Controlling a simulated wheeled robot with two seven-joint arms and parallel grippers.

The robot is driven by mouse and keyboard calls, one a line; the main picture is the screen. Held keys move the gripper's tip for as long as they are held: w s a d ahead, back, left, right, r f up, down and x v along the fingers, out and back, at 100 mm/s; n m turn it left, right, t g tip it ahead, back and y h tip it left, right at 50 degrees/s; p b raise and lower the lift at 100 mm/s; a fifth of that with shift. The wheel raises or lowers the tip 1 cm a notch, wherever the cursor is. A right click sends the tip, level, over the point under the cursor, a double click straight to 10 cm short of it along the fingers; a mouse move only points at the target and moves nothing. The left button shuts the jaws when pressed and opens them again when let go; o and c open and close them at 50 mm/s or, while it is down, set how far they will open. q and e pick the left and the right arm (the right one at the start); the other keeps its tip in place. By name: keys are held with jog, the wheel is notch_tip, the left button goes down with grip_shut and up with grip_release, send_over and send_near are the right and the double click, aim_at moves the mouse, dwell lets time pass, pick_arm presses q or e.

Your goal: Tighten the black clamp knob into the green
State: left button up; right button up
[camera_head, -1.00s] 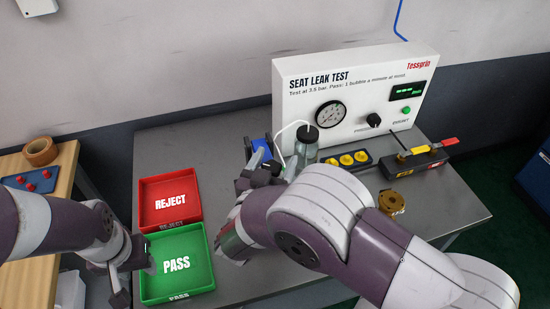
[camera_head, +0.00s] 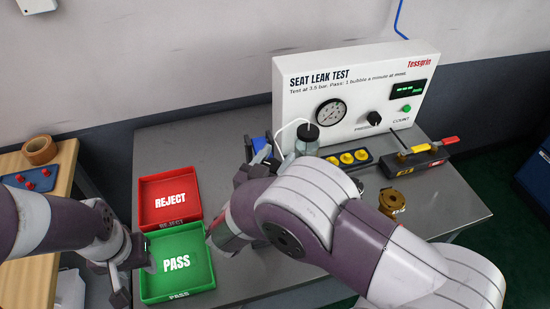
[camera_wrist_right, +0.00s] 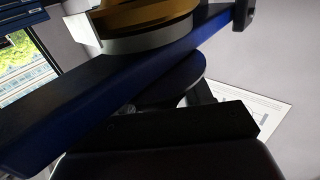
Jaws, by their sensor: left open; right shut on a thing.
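A blue clamp frame (camera_head: 260,146) stands on the bench left of the glass jar, largely hidden behind my right wrist. In the right wrist view the blue bar (camera_wrist_right: 110,88) crosses the picture with a brass part (camera_wrist_right: 145,14) on a pale ring above it. The round black clamp knob (camera_wrist_right: 180,76) sits under the bar. My right gripper (camera_wrist_right: 190,103) is shut on the knob from below; its finger contact is partly hidden. No green mark shows on the clamp. My left gripper (camera_head: 135,279) is open and empty at the left edge of the green PASS tray (camera_head: 207,257).
A red REJECT tray (camera_head: 143,204) lies behind the PASS tray. The back-left bench is clear.

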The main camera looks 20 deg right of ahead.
jog(key=m+g+h, duration=0.1)
jog(key=g, duration=0.1)
jog(key=m+g+h, duration=0.2)
jog(key=shift+s+d+f, duration=0.1)
jog(key=shift+s+d, duration=0.05)
jog(key=m+g+h, duration=0.2)
jog(key=g, duration=0.1)
jog(key=m+g+b, duration=0.1)
jog(key=m+g, duration=0.1)
jog(key=shift+s+d+h, duration=0.15)
jog(key=shift+s+h, duration=0.15)
jog(key=shift+h, duration=0.1)
jog(key=shift+m+g, duration=0.5)
jog(key=shift+g, duration=0.3)
jog(key=shift+s+r+m+g+h+p, duration=0.1)
jog(key=shift+r+m+g+h+p, duration=0.2)
jog(key=shift+g, duration=0.4)
jog(key=m+g+p, duration=0.1)
jog(key=g+p, duration=0.1)
jog(key=m+g+p, duration=0.1)
jog(key=p, duration=0.2)
jog(key=m+g+p, duration=0.1)
jog(key=g+p, duration=0.1)
jog(key=p, duration=0.1)
jog(key=shift+s+r+m+g, duration=0.2)
jog(key=shift+s+m+g, duration=0.1)
jog(key=shift+m, duration=0.1)
jog(key=shift+f+m+g+p, duration=0.3)
jog(key=shift+f+g+p, duration=0.1)
jog(key=shift+p, duration=0.6)
